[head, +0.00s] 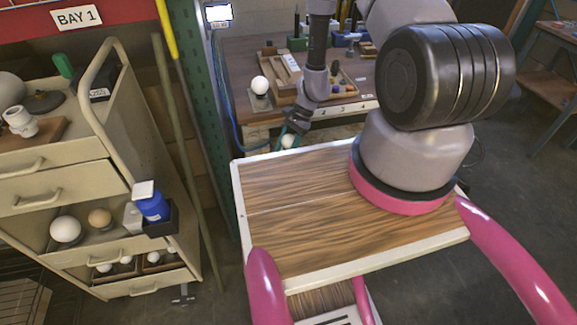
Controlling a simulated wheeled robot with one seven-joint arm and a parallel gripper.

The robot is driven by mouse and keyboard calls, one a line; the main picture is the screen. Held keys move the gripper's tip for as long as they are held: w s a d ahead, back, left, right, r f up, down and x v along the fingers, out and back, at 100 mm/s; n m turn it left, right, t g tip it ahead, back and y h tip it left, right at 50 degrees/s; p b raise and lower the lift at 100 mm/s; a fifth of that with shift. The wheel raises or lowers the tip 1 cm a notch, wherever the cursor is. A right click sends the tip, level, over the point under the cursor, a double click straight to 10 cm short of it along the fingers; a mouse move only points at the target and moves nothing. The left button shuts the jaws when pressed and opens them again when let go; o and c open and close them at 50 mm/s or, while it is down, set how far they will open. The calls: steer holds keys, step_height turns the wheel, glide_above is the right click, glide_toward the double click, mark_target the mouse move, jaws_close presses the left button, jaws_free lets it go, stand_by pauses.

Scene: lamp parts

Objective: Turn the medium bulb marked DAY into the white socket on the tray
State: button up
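My gripper (292,130) hangs at the end of my arm, just beyond the far edge of my wooden top and in front of the workbench. A small round white bulb (289,141) sits at its fingertips, and the fingers appear closed on it. No DAY mark can be read on it. A white socket-like fitting (20,121) stands on a brown wooden board (48,131) on top of the cart at left. Another white bulb (260,85) stands on a small grey base on the workbench. My gripper is far to the right of the cart.
A green post (226,130) stands between cart and workbench. On the workbench (238,60), a wooden tray (283,66) and small parts crowd the surface.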

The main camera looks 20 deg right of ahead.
steer(key=shift+f, duration=0.1)
steer(key=shift+f, duration=1.15)
steer(key=shift+f, duration=0.6)
stand_by(0.9)
steer(key=shift+o, duration=0.4)
steer(key=shift+c, duration=0.4)
steer(key=shift+f, duration=0.15)
